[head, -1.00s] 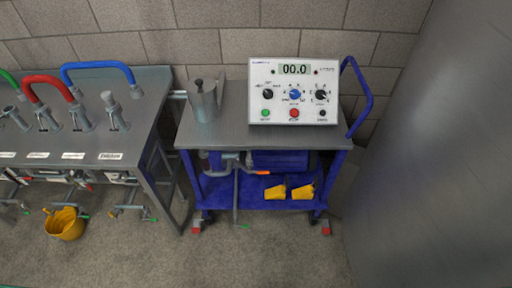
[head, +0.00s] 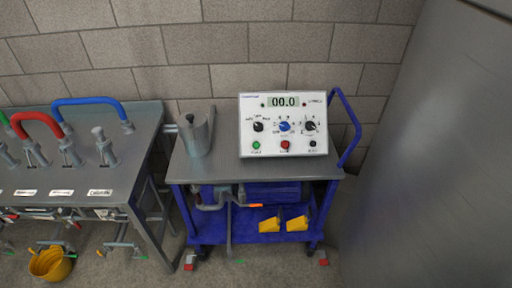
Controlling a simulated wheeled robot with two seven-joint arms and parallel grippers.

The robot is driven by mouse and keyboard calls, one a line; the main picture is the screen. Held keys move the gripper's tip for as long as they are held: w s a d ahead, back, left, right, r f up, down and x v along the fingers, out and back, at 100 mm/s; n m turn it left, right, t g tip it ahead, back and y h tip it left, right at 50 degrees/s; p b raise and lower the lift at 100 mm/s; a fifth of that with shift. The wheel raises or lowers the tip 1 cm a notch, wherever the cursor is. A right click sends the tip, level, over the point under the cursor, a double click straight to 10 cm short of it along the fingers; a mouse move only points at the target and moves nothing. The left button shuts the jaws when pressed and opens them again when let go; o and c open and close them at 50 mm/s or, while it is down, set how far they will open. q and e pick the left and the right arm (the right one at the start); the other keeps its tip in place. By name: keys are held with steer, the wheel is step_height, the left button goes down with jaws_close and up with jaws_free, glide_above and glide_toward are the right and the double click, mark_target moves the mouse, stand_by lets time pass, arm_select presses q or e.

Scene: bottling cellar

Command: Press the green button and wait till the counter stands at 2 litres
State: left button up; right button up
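A white control box (head: 248,120) stands on the grey top of a blue cart. Its counter display (head: 284,101) reads 00.0. The green button (head: 256,145) is at the lower left of the panel, with a red button (head: 285,145) to its right and a small black one (head: 312,144) further right. Above them are a black knob (head: 258,127), a blue knob (head: 285,127) and another black knob (head: 310,126). Neither of my grippers shows in the head view.
A steel vessel (head: 196,134) stands on the cart top left of the box. A grey bench (head: 70,178) with red and blue hoses is at the left, a yellow bucket (head: 52,264) below it. A large grey surface (head: 430,170) fills the right.

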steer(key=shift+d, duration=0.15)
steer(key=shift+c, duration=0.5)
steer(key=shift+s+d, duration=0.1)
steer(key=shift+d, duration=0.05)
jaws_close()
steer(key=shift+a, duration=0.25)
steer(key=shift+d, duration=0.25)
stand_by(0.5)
